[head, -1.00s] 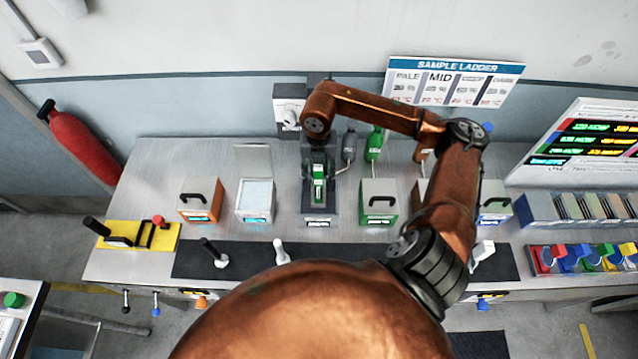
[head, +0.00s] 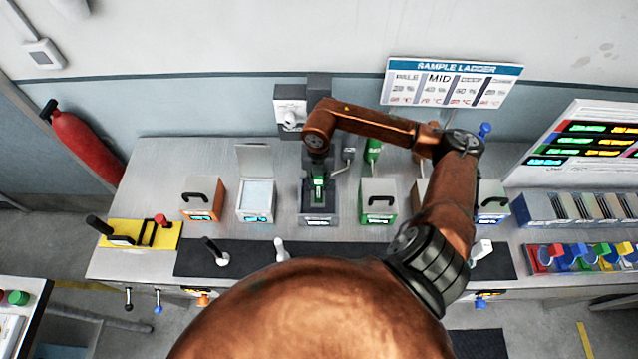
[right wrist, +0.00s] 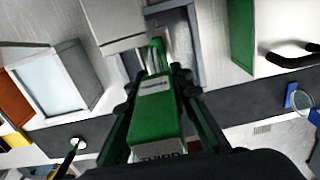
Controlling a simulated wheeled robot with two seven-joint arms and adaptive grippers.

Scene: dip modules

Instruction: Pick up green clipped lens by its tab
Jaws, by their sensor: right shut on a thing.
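My right gripper (head: 318,188) is over the dark grey station (head: 318,219) at the middle of the bench. In the right wrist view, my right gripper (right wrist: 157,75) has its fingers closed on both sides of a green piece with a pale label (right wrist: 154,112), which I take to be the green clipped lens. A smaller green end shows beyond the fingertips, inside the station. The lens disc itself is hidden, and I cannot tell whether the piece still touches the station. My left gripper is not in view.
An orange box (head: 203,199) and a pale-topped box (head: 256,199) stand left of the station. A green-fronted box (head: 378,202) and a green bottle (head: 373,147) stand close on its right. A rack of coloured pieces (head: 580,259) is at far right.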

